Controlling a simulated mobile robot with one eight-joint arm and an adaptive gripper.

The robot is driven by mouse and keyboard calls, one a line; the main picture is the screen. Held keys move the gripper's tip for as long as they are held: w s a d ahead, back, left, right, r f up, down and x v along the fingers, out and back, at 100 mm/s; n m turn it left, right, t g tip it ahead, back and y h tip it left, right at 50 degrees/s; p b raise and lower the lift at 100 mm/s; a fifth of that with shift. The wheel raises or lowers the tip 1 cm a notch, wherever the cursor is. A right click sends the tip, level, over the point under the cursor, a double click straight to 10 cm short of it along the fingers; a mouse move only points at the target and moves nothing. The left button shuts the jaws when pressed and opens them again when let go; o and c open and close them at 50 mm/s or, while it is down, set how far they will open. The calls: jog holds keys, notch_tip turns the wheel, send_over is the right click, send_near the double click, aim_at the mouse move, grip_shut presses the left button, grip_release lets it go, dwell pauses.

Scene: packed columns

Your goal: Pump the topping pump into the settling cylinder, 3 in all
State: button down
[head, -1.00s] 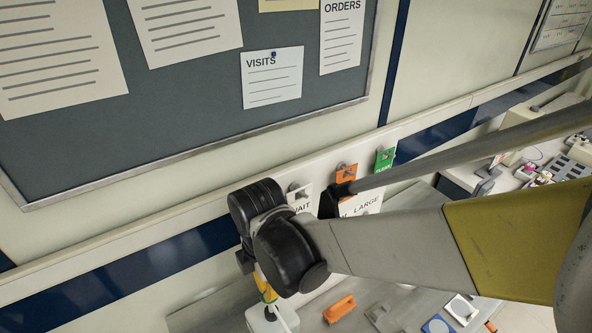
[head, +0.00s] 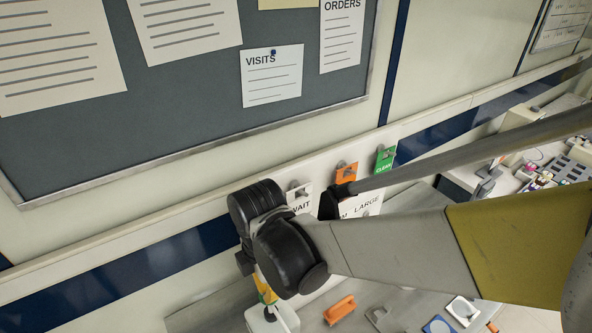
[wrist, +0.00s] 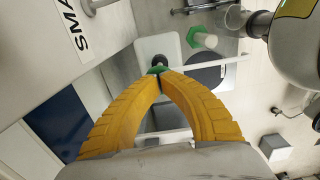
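In the wrist view, my gripper (wrist: 160,73) has its two yellow fingers brought together at the tips. A green collar and black knob (wrist: 166,61), which look like the top of the topping pump, lie just beyond the tips; I cannot tell whether they touch. A thin white spout (wrist: 222,63) runs right from there. Behind it is a white body (wrist: 158,43). A pale cylinder with a green hexagonal end (wrist: 198,38), possibly the settling cylinder, lies to the right. In the head view, my gripper (head: 265,289) points down over a white container (head: 284,322), partly out of frame.
A dark round disc (wrist: 206,77) lies under the spout. In the head view, an orange handle-like piece (head: 340,309), a blue-and-white item (head: 437,325) and a white tray (head: 463,310) lie on the bench to the right. The wall board (head: 210,95) stands behind.

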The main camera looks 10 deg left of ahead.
jog(key=shift+r+p, duration=1.95)
jog(key=shift+r, duration=0.95)
jog(key=shift+f, duration=0.2)
jog(key=shift+f+b, duration=2.6)
jog(key=shift+f, duration=0.25)
jog(key=shift+r+p, duration=1.9)
jog(key=shift+r, duration=1.1)
